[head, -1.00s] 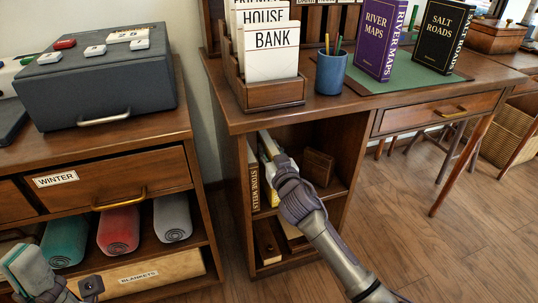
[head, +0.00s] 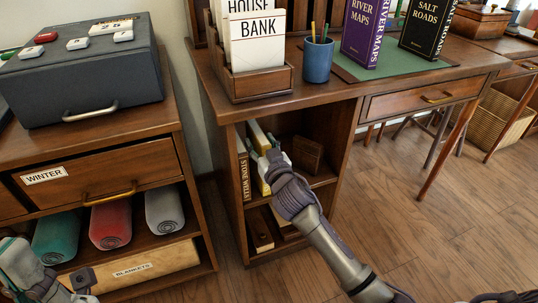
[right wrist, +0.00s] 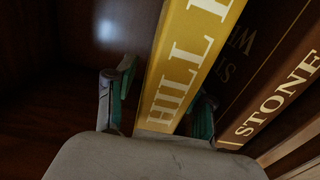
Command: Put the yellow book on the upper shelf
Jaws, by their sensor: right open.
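The yellow book (head: 264,184) stands upright in the upper compartment of the desk's open side shelf (head: 318,181), right of the brown "STONE WELLS" book (head: 243,178). Its yellow spine also fills the middle of the right wrist view (right wrist: 190,65), with "HILL" in white letters. My right gripper (head: 268,163) reaches into this compartment. It is open, with one teal-padded finger on each side of the spine; contact cannot be told. My left gripper (head: 30,272) is at the bottom left, partly cut off, and its opening is unclear.
A small brown box-like object (head: 308,154) stands right of my right gripper. A lower compartment holds books (head: 260,232). The desk top carries a card box (head: 262,83), a blue pencil cup (head: 318,61) and two standing books. A dresser (head: 110,195) stands left.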

